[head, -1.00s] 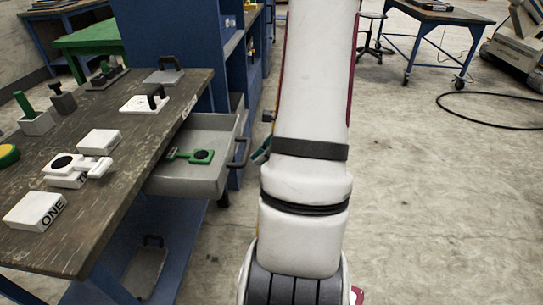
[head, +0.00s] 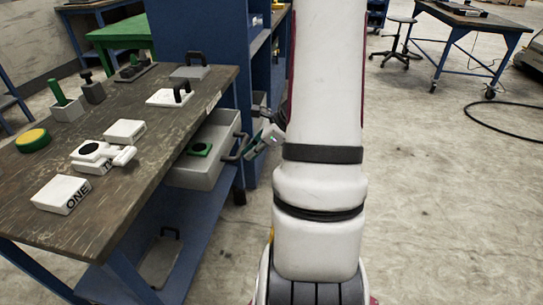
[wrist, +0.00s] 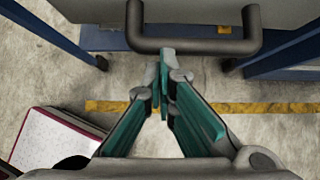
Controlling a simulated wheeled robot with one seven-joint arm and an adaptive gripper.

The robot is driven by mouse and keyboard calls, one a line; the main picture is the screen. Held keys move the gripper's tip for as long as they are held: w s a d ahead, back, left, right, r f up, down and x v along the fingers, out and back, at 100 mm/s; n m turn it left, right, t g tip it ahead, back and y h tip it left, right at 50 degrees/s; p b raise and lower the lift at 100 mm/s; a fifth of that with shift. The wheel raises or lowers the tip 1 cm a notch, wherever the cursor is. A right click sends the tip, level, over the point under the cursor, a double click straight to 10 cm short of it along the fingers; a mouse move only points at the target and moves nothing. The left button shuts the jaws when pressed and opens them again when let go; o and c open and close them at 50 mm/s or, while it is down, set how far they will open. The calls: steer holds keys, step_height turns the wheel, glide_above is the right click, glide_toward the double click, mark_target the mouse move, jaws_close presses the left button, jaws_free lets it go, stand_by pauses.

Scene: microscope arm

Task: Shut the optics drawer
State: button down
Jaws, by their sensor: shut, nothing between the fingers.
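The optics drawer (head: 222,135) is a light grey tray under the right edge of the workbench, and it stands partly open. A green ring-shaped piece (head: 200,149) lies in it, partly hidden by the bench edge. The drawer's dark bar handle (head: 236,149) is on its front, facing right. My gripper (head: 254,150) is just right of the handle, its fingers shut and empty. In the wrist view, the teal fingers (wrist: 166,62) come together at the handle bar (wrist: 195,46), with the grey drawer front (wrist: 190,15) behind it. I cannot tell whether they touch the bar.
The workbench (head: 185,118) carries white blocks (head: 60,194), a yellow-green disc (head: 32,140) and several small fixtures. A grey panel with a handle (head: 160,262) is on the lower shelf. A blue cabinet (head: 200,30) stands behind.

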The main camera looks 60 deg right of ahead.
glide_toward(209, 160)
steer(key=w+f, duration=0.1)
steer(key=w, duration=0.1)
steer(key=w+a+f, duration=0.1)
steer(key=w, duration=0.1)
steer(key=w+a+f, duration=0.1)
steer(key=w, duration=0.1)
steer(key=shift+a, duration=0.2)
